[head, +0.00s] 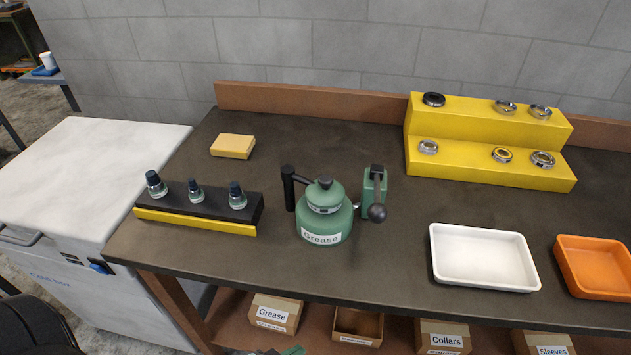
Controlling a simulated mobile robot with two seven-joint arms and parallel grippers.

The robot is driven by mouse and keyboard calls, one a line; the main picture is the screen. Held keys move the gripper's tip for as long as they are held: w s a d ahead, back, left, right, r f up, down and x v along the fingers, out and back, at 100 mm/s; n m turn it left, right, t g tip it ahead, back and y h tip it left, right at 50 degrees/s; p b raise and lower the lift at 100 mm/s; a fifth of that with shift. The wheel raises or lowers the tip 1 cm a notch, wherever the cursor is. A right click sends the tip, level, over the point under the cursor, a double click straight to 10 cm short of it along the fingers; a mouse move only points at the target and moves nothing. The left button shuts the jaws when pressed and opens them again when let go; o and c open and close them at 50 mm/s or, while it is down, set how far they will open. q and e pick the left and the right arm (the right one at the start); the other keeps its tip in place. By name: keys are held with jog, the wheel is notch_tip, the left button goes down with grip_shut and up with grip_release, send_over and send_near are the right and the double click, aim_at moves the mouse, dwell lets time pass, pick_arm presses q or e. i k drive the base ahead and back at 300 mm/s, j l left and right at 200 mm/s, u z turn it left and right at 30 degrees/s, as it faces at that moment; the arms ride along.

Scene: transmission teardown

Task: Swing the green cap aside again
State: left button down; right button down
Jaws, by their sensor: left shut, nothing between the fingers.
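The green grease pot (323,223), with a white "Grease" label, stands upright near the middle of the bench. Its green cap (325,197) with a dark knob sits on top, over the pot's mouth. A black bar runs from the cap to a black post (289,190) at the left. A green block (371,190) with a dark ball-ended lever stands at the pot's right. My left gripper (282,351) shows only as a sliver at the bottom edge, well below the pot and apart from it. It is shut and empty. My right gripper is not in view.
A black and yellow rack (200,212) with several dark-topped parts is left of the pot. A yellow block (233,146) lies behind it. A white tray (435,262), an orange tray (562,265) and a yellow stepped stand (480,133) with rings are at right.

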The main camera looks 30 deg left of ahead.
aim_at(325, 192)
jog(key=k+j+z, duration=0.2)
jog(key=j, duration=0.3)
jog(key=k+j+z, duration=0.2)
jog(key=j, duration=0.25)
jog(key=k+j+z, duration=0.2)
jog(key=k+j, duration=0.25)
jog(key=i+l, duration=0.25)
jog(key=i, duration=0.2)
